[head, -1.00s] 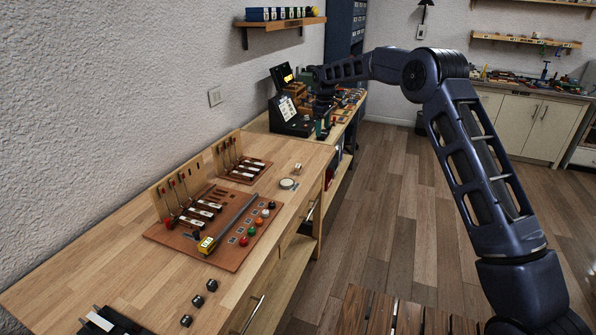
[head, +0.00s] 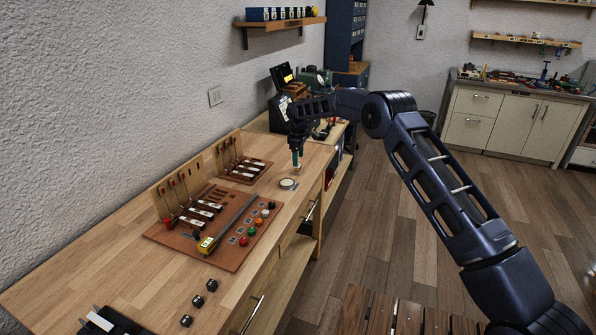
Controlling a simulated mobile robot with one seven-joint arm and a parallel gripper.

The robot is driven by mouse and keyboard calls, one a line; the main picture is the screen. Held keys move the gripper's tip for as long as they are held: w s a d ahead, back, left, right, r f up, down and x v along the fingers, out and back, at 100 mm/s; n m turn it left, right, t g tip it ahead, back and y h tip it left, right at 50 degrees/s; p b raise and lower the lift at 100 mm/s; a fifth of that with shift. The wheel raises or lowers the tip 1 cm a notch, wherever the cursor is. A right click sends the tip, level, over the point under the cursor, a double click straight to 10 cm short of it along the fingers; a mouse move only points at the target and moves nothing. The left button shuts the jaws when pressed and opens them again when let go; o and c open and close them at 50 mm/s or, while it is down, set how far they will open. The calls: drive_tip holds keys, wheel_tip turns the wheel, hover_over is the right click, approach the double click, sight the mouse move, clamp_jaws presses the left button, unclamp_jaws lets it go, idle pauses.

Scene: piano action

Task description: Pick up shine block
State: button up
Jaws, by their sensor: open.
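A small pale block (head: 297,171), which looks like the shine block, is on the wooden bench (head: 150,243) near its right edge, just behind a round pale dish (head: 287,184). My gripper (head: 297,164) points down right above the block, with its fingertips at or very near the block's top. The fingers cover part of the block, and I cannot tell whether they touch it. My gripper is open.
A brown board with hammers, a yellow block and coloured buttons (head: 216,229) lies left of the dish. A second key board (head: 240,170) stands behind it. Three small black blocks (head: 198,301) lie at the front. A dark display stand is behind my gripper.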

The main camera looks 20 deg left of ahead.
drive_tip(key=shift+f, duration=2.75)
drive_tip(key=c, duration=1.1)
drive_tip(key=shift+o, duration=0.2)
drive_tip(key=shift+r, duration=0.2)
wheel_tip(320, 180, up, 20)
drive_tip(key=shift+f, duration=0.15)
